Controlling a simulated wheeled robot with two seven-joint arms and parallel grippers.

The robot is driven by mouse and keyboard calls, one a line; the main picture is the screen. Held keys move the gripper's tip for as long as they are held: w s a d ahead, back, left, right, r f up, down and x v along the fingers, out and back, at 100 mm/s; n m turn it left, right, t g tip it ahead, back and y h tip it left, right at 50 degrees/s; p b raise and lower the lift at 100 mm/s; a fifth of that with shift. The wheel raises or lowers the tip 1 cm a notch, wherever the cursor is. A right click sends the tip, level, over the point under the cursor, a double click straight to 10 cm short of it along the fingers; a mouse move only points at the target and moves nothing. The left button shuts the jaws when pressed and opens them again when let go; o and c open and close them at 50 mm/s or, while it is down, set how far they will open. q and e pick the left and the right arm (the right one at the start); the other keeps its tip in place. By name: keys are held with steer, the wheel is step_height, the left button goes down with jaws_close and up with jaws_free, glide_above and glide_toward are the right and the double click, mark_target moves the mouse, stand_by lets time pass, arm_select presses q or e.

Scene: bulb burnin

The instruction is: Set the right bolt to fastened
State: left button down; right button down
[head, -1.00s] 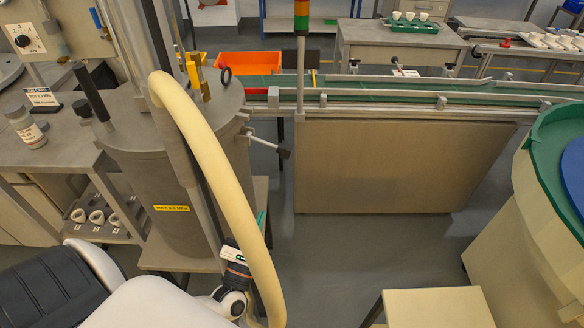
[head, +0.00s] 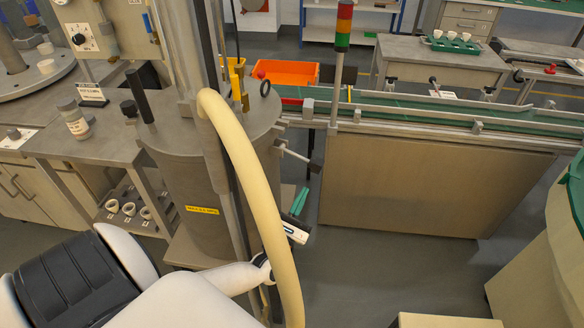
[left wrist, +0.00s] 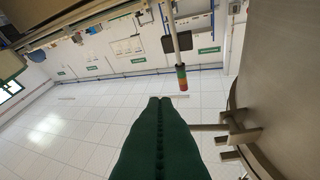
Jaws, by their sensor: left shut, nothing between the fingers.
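The grey cylindrical vessel (head: 190,190) stands left of centre in the head view. A metal rod with a dark end block (head: 315,166) sticks out from its upper right side; I take this for the right bolt but cannot tell its setting. My left gripper (head: 300,200) is beside the vessel's right side, below that rod, with its green fingers pointing up, shut and empty. No contact with the rod is visible. In the left wrist view the shut green fingers (left wrist: 160,103) fill the lower middle, and short metal bars (left wrist: 228,138) stick out at the right. My right gripper is not in view.
A thick cream hose (head: 245,170) arches in front of the vessel and partly hides my left arm. A conveyor (head: 430,112) with a signal tower (head: 343,25) runs off to the right. An orange bin (head: 287,72) sits behind. Open floor lies below the conveyor.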

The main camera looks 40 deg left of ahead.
arm_select(q)
steer(key=r, duration=0.1)
steer(key=w+r+p, duration=0.1)
steer(key=r+p, duration=0.1)
steer(key=shift+w+d+r, duration=0.25)
steer(key=shift+w+r, duration=0.1)
steer(key=shift+w, duration=0.05)
steer(key=r+n+g+y+b, duration=0.1)
steer(key=r+n+y, duration=0.1)
steer(key=n, duration=0.3)
steer(key=d+r+n+g+y+b, duration=0.1)
steer(key=r+n+y, duration=0.2)
steer(key=n, duration=0.1)
steer(key=d+r+n+g+y+b, duration=0.1)
steer(key=r+n+y+b, duration=0.1)
steer(key=n, duration=0.3)
steer(key=shift+w+r+n+g, duration=0.3)
steer(key=shift+r, duration=0.4)
step_height(320, 180, up, 7)
steer(key=n+g+y+p, duration=0.2)
steer(key=n+g, duration=0.1)
steer(key=n, duration=0.5)
glide_above(318, 163)
steer(key=s+a, duration=0.3)
steer(key=s, duration=0.1)
steer(key=shift+s+a+r+p, duration=0.2)
steer(key=shift+a+r+p, duration=0.4)
steer(key=shift+a, duration=0.4)
steer(key=shift+r+m, duration=0.1)
steer(key=shift+m, duration=0.2)
